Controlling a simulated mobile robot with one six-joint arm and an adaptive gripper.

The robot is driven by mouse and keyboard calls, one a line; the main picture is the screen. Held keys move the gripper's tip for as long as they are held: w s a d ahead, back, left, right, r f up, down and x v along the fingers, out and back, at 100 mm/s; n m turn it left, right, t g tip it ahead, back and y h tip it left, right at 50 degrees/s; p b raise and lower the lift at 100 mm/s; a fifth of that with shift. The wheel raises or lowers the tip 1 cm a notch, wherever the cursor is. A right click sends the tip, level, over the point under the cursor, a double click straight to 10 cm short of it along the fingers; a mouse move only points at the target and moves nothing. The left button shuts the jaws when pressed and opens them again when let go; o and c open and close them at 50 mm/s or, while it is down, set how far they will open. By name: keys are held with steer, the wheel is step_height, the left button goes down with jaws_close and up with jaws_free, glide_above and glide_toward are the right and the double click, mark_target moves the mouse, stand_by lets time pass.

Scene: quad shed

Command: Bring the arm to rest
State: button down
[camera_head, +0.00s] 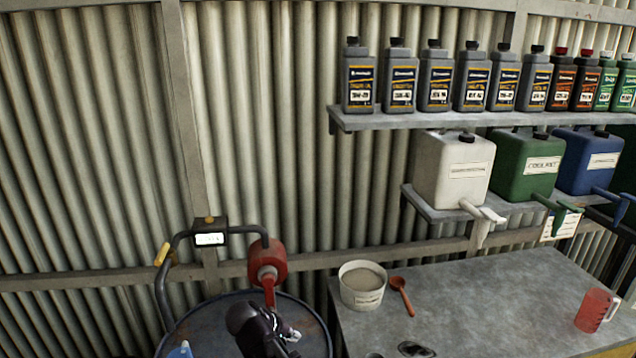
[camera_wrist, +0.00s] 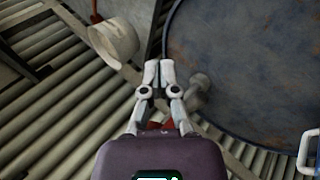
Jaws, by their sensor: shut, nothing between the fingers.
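My gripper (camera_wrist: 158,68) is shut and empty in the wrist view, its two white fingertips together. In the head view my gripper (camera_head: 288,334) shows low in the picture, dark with pale fingers, in front of a dark round drum top (camera_head: 208,318). The drum top also shows in the wrist view (camera_wrist: 255,65), to the right of my fingers. The fingertips do not appear to touch anything. My arm is partly cut off by the bottom edge of the head view.
A red pump body (camera_head: 267,262) and a curved handle with a display (camera_head: 209,239) stand by the drum. On the grey bench (camera_head: 470,300) are a white tub (camera_head: 362,297), a red scoop (camera_head: 401,293) and a red jug (camera_head: 596,310). Shelves above hold bottles and canisters.

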steer(key=s+d+f+m+g+y+b, duration=0.2)
steer(key=d+f, duration=0.3)
steer(key=d, duration=0.6)
steer(key=s+d+f+m+g+y+b, duration=0.2)
steer(key=d+f+m+g+y+b, duration=0.1)
steer(key=d, duration=0.9)
steer(key=shift+s+d+f+m+y+b, duration=0.25)
steer(key=shift+f+m+y, duration=0.35)
steer(key=shift+f, duration=0.5)
steer(key=shift+a, duration=0.15)
